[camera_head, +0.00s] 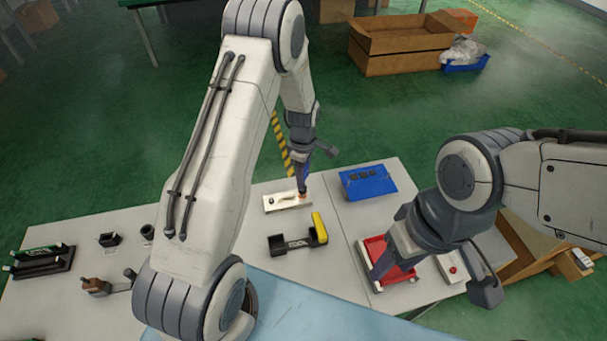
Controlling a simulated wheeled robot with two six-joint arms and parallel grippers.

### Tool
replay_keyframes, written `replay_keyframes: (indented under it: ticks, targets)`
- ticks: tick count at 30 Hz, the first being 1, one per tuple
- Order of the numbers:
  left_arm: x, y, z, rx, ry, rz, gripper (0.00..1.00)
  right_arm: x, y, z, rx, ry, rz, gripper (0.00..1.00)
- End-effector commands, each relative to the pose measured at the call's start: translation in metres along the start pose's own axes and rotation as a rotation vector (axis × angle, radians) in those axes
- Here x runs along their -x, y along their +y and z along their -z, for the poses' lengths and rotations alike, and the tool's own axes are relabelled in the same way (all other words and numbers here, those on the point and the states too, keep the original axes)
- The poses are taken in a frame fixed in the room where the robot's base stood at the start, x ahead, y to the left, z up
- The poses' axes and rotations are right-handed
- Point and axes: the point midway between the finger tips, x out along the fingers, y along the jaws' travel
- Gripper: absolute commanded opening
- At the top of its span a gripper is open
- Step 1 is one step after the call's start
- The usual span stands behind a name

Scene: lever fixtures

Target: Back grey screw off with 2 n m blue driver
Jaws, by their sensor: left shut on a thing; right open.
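My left gripper (303,172) is shut on the blue driver (308,152), of which only a small part shows beside the fingers. It points down at the right end of a pale plate (278,203) on the table. The driver's tip and the grey screw are too small and hidden to make out, so I cannot tell whether they touch. My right gripper (380,268) is open, over or in front of a red tray (404,275), and its fingers are partly hard to separate from the tray.
A black holder (290,245) with a yellow tool (320,228) stands in front of the plate. A blue box (367,182) stands at the back right. Black racks (42,262) and small fixtures are at the left. A pale block with a red knob (452,268) lies at the right.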

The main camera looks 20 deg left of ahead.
Motion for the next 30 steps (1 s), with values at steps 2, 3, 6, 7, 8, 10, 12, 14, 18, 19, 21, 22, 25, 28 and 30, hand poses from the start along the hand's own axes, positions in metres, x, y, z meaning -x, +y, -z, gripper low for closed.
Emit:
replay_keyframes:
  ticks: [2,3,6,7,8,10,12,14,18,19,21,22,25,28,30]
  targets:
    - [0.0,0.0,0.0,0.0,0.0,0.0,0.0,0.0,0.0,0.0,0.0,0.0,0.0,0.5]
    - [0.0,0.0,0.0,0.0,0.0,0.0,0.0,0.0,0.0,0.0,0.0,0.0,0.0,0.5]
    - [0.0,0.0,0.0,0.0,0.0,0.0,0.0,0.0,0.0,0.0,0.0,0.0,0.0,0.5]
    - [0.0,0.0,0.0,0.0,0.0,0.0,0.0,0.0,0.0,0.0,0.0,0.0,0.0,0.5]
    - [0.0,0.0,0.0,0.0,0.0,0.0,0.0,0.0,0.0,0.0,0.0,0.0,0.0,0.5]
    - [0.0,0.0,0.0,0.0,0.0,0.0,0.0,0.0,0.0,0.0,0.0,0.0,0.0,0.5]
    - [-0.001,0.0,0.0,0.0,0.0,0.0,0.0,-0.001,0.0,0.0,0.0,0.0,0.0,0.5]
    - [-0.003,0.0,0.0,0.0,0.0,0.0,0.0,-0.002,0.0,0.0,0.0,0.0,0.0,0.5]
    - [-0.007,0.0,0.0,0.0,0.0,0.0,0.0,-0.005,0.0,0.0,0.0,0.0,0.0,0.5]
    - [-0.008,0.0,0.0,0.0,0.0,0.0,0.0,-0.006,0.0,0.0,0.0,0.0,0.0,0.5]
    - [-0.01,0.0,0.0,0.0,0.0,0.0,0.0,-0.007,0.001,0.0,0.0,0.0,0.0,0.5]
    - [-0.011,0.0,0.0,0.0,0.0,0.0,0.0,-0.008,0.001,0.0,0.0,0.0,0.0,0.5]
    - [-0.014,0.0,0.0,0.0,0.0,0.0,0.0,-0.01,0.001,-0.001,0.0,0.0,0.0,0.5]
    - [-0.017,0.0,0.0,0.0,0.0,0.0,0.0,-0.012,0.001,-0.001,0.0,0.0,0.0,0.5]
    - [-0.019,0.0,0.0,0.0,0.0,0.0,0.0,-0.014,0.001,-0.001,0.0,0.0,0.0,0.5]
